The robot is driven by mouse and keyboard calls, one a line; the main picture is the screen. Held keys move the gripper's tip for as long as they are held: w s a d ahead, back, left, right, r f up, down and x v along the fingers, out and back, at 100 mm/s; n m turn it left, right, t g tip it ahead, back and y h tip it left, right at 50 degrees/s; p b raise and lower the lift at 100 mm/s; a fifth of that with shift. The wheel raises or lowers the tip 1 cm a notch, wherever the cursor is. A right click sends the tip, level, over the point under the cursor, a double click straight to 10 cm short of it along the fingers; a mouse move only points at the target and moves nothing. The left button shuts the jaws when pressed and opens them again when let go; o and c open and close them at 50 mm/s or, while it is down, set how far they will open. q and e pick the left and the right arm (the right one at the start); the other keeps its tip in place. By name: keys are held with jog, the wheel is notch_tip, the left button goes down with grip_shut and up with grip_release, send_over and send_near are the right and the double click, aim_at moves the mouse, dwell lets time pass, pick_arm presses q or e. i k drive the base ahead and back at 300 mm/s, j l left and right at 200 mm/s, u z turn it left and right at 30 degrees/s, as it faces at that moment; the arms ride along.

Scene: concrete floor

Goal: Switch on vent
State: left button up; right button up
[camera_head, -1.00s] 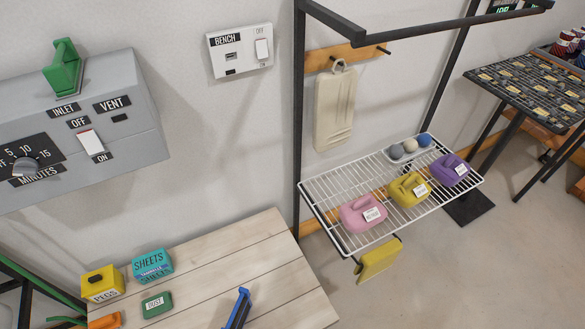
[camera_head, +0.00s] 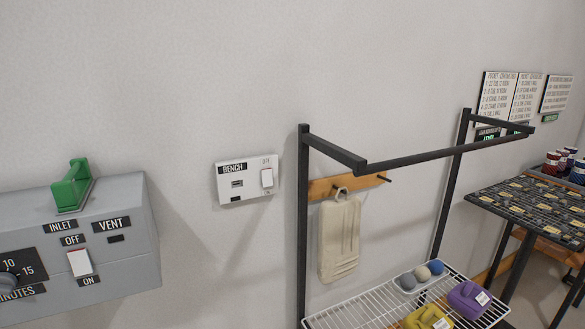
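The grey control box (camera_head: 130,272) is on the wall at the left of the head view. It carries a VENT label (camera_head: 111,224) with a small dark indicator window (camera_head: 116,239) below it, which looks unlit. A white rocker switch (camera_head: 80,263) sits left of that window, between an OFF label (camera_head: 73,240) above and an ON label (camera_head: 89,280) below. Which side of the rocker is pressed is hard to tell. Neither of my grippers is in view.
A separate white BENCH switch panel (camera_head: 247,180) is on the wall. A black rack frame (camera_head: 303,230) with a wire shelf (camera_head: 358,308) stands right of it, a beige hot-water-bottle-like item (camera_head: 339,240) hanging there. A dark table (camera_head: 530,212) is at far right.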

aim_at(79, 260)
jog(key=u, duration=1.65)
